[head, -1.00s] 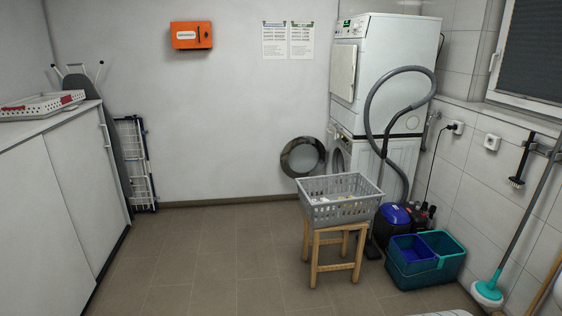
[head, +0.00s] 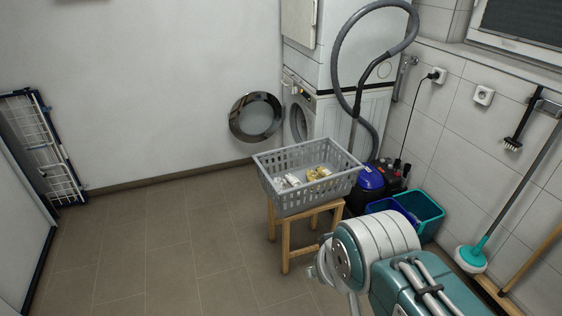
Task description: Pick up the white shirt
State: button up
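A grey plastic laundry basket (head: 300,198) stands on a wooden stool. Inside it lies a small white item (head: 292,180), which may be the white shirt; its shape is too small to make out. A yellowish item (head: 318,173) lies to its right in the basket. My gripper (head: 322,272) shows only partly at the lower middle, in front of the stool and below the basket, apart from both. My own wrist hides most of it, so I cannot see whether its fingers are open.
The wooden stool (head: 285,240) stands on open tiled floor. A washing machine (head: 305,122) with its round door (head: 256,117) open is behind it, under a dryer. A vacuum cleaner (head: 368,182) and a teal bucket (head: 428,210) stand to the right. The floor at left is clear.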

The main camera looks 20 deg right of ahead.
aim_at(290, 181)
jog(key=i+z, duration=0.2)
jog(key=i, duration=0.3)
jog(key=i+j+z, duration=0.2)
jog(key=i, duration=0.3)
jog(key=i+j+z, duration=0.2)
jog(key=i, duration=0.3)
jog(key=i+j+z, duration=0.25)
jog(key=i, duration=0.25)
jog(key=j, duration=0.1)
